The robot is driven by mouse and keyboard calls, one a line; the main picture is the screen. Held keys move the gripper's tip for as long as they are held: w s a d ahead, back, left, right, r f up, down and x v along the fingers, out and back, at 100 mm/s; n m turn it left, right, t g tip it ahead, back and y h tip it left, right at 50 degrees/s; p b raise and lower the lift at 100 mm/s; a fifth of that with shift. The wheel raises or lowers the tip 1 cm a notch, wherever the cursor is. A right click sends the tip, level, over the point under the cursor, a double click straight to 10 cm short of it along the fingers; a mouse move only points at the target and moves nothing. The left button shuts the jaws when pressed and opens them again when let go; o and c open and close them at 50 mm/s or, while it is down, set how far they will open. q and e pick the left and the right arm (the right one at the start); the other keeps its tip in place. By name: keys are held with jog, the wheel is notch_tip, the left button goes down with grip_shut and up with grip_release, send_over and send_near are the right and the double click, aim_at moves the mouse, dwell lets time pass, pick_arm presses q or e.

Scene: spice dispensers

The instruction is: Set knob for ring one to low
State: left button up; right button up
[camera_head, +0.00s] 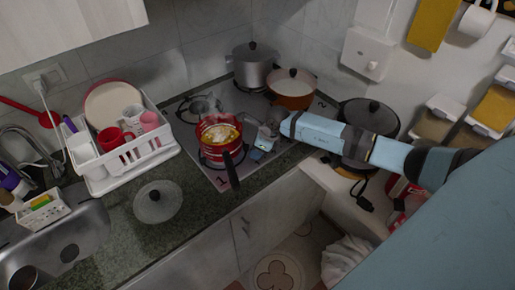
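The stove (258,104) is a dark hob set into the counter, with several burners. A red pot (206,127) with food in it and a long black handle sits on the front left burner. My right arm reaches in from the right, and my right gripper (259,150) is low at the front right part of the stove, right of the red pot. The gripper is small and dim here, so I cannot tell whether it is open or touching a knob. I cannot make out the ring one knob or its setting. My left gripper is not in view.
A steel pot (252,71) and an orange pot (292,88) stand at the stove's back. A black lidded pan (368,117) is right, partly behind my arm. A glass lid (158,202) lies on the front counter. A white dish rack (128,163) stands left, near the sink (88,225).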

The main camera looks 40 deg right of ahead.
jog(key=shift+c, duration=0.6)
jog(key=shift+m, duration=0.7)
jog(key=o, duration=0.9)
jog(key=b+v, duration=0.2)
jog(key=v, duration=1.1)
jog(key=shift+s+a+r, duration=0.1)
jog(key=shift+s+r, duration=0.2)
jog(key=shift+r, duration=0.05)
